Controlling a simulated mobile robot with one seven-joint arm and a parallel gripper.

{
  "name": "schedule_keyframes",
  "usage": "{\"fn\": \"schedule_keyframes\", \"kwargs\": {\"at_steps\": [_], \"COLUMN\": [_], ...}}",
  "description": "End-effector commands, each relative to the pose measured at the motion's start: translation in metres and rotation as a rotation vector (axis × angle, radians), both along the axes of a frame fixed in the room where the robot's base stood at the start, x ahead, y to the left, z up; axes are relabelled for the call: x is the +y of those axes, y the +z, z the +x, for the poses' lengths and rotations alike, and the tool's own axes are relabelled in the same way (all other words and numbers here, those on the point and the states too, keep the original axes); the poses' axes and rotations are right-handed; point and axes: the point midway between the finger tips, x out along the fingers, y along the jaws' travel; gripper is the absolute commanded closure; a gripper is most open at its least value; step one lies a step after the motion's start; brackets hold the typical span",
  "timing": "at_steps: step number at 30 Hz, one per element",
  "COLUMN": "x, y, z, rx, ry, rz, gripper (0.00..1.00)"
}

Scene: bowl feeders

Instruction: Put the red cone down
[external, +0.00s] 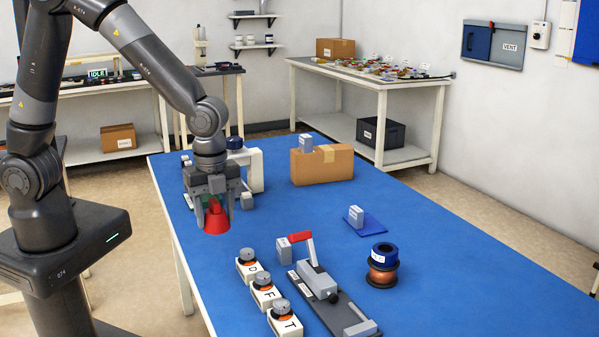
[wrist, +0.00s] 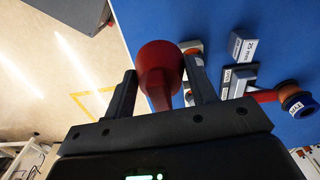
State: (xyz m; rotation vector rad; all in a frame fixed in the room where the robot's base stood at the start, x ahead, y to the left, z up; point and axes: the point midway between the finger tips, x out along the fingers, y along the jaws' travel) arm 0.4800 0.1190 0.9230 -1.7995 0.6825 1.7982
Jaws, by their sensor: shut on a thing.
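The red cone (external: 217,220) is between the fingers of my gripper (external: 217,203) at the left side of the blue table (external: 290,230). My gripper is shut on the cone. In the wrist view the cone (wrist: 160,72) shows between the two dark fingers of my gripper (wrist: 161,90), its rounded red end facing away from the palm. In the external view its wide end points down. I cannot tell whether its lower end touches the table.
Several white dial boxes (external: 266,296) and a grey clamp device with a red handle (external: 318,280) stand in front. A copper spool (external: 382,275) is to the right. Mid-table is mostly clear.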

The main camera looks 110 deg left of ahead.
Motion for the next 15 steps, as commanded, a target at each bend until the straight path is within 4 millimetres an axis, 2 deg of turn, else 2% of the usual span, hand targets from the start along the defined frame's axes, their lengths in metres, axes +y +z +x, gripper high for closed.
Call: {"fn": "schedule_keyframes", "kwargs": {"at_steps": [3,8,11,14,15], "x": [-0.009,-0.011,0.004,0.035,0.052], "y": [0.005,0.007,0.008,0.009,0.009], "z": [-0.001,-0.001,0.007,0.021,0.027], "rx": [0.0,0.001,0.001,0.0,0.0], "ry": [-0.001,0.007,0.054,0.156,0.208], "rz": [0.0,-0.001,-0.002,-0.003,-0.004], "gripper": [0.72,0.72,0.72,0.72,0.72]}}
